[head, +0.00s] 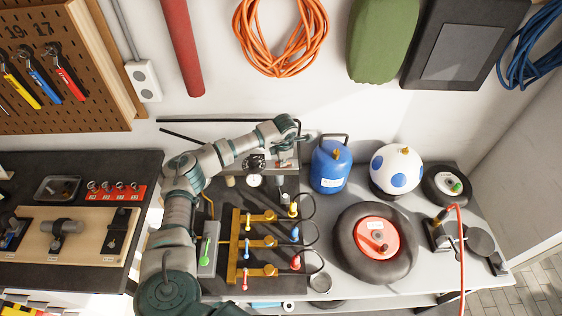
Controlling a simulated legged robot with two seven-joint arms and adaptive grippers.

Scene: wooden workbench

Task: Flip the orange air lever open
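A small orange-red piece (441,215) sits on a dark fitting at the right of the bench, where a red-orange hose (460,240) begins. I cannot tell for certain that it is the air lever, or how it is set. My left gripper (294,131) is at the end of the arm, near the wall behind the bench's back edge. It is well to the left of that fitting and touches nothing that I can make out. Its fingers are too small to read as open or shut. My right gripper is not in view.
A blue tank (331,167), a spotted ball (396,169) and a black wheel with a red hub (376,238) stand between gripper and fitting.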

